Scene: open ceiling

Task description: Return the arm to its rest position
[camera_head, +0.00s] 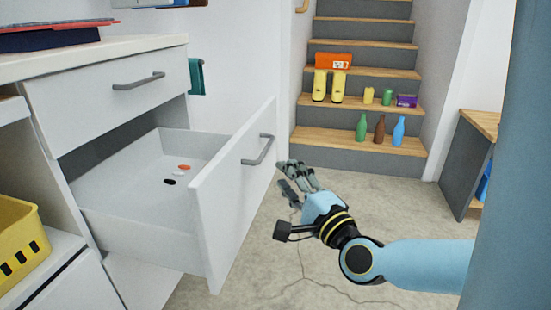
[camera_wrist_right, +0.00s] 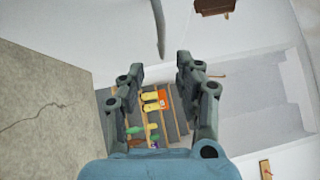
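My right gripper (camera_head: 284,175) is open and empty, with its fingers pointing up and left. It is just right of the open drawer's front (camera_head: 225,195), below and right of its grey handle (camera_head: 259,149); I cannot tell the exact gap. My blue right arm (camera_head: 430,263) reaches in from the right, bent at the joint behind the gripper. In the right wrist view the two finger sets of the gripper (camera_wrist_right: 158,85) stand apart with nothing held between them. A grey handle bar (camera_wrist_right: 159,28) shows beyond them. My left gripper is not in view.
A yellow basket (camera_head: 20,240) stands at left. Stairs (camera_head: 360,80) with bottles (camera_head: 379,129) and boots stand behind. A wooden-topped cabinet (camera_head: 468,165) is at right. Floor between is clear.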

